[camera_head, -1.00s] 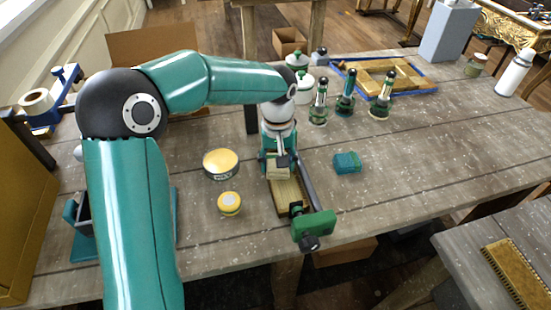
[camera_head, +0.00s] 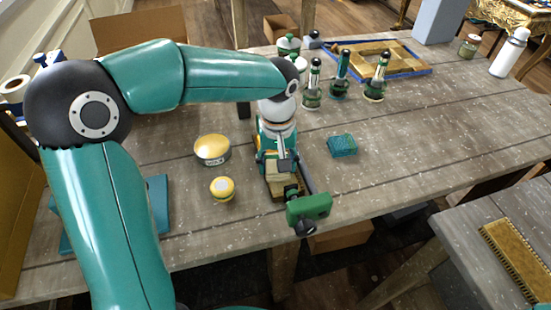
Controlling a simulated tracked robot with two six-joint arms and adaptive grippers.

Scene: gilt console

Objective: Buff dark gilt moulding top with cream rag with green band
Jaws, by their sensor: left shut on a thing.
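My left gripper (camera_head: 284,165) reaches down over a short length of gilt moulding (camera_head: 279,193) in a green clamp (camera_head: 308,207) at the table's front edge. It is shut on a cream rag (camera_head: 276,174), which is low at the moulding's top, toward its near end. Whether the rag presses on the moulding or hovers just above it I cannot tell. The gripper and rag hide much of the moulding, and the rag's green band is hard to make out. My right gripper is not in view.
Left of the moulding stand a yellow-lidded tin (camera_head: 212,150) and a small yellow jar (camera_head: 222,189). A teal sponge-like block (camera_head: 342,145) lies to the right. Several green-and-black bottles, including one bottle (camera_head: 375,78), stand behind.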

